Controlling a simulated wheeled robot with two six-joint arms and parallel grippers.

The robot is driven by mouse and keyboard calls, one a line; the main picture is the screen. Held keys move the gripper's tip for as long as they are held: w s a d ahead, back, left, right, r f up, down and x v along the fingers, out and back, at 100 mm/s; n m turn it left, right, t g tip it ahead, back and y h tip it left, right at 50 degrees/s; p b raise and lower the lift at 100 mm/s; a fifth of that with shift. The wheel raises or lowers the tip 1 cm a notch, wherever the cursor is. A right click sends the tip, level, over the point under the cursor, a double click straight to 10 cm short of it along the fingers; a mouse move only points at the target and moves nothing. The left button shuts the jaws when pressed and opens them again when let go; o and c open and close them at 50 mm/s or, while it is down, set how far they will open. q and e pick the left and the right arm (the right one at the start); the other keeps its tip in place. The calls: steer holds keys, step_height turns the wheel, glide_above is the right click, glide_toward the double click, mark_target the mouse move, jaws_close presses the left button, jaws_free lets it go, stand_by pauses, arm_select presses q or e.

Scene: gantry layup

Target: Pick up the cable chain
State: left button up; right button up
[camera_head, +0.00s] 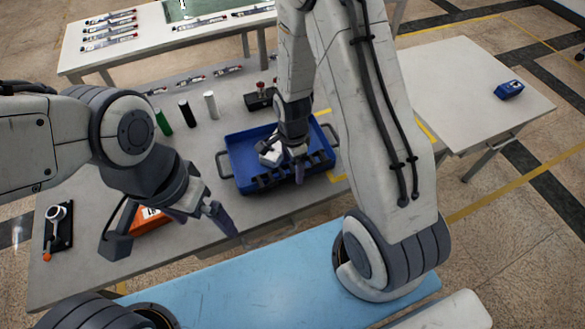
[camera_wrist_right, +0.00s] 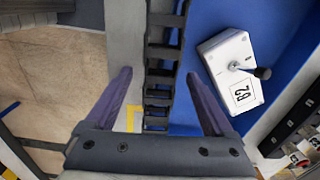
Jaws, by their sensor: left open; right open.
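The cable chain is a black, ladder-like strip of links along the near side of the blue tray (camera_head: 240,158). In the right wrist view the cable chain (camera_wrist_right: 161,68) runs lengthwise between my right gripper's fingers. My right gripper (camera_wrist_right: 158,76) is open, one finger on each side of the chain; whether they touch it is unclear. In the head view my right gripper (camera_head: 284,160) is over the tray's near part and hides some of the chain. My left gripper (camera_head: 205,214) is open and empty, left of the tray near the table's front edge.
An orange box (camera_head: 148,221) is behind my left gripper. The right table (camera_head: 465,90) is mostly clear.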

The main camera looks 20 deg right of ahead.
jaws_close()
steer(key=shift+r, duration=0.5)
steer(key=r, duration=0.2)
steer(key=r+b, duration=0.1)
steer(key=shift+s+d+r, duration=0.2)
steer(key=shift+s+r, duration=0.1)
steer(key=s+d+r+b, duration=0.4)
steer(key=s+r+b, duration=0.2)
steer(key=s, duration=0.4)
steer(key=shift+d+r, duration=0.2)
steer(key=shift+d, duration=0.15)
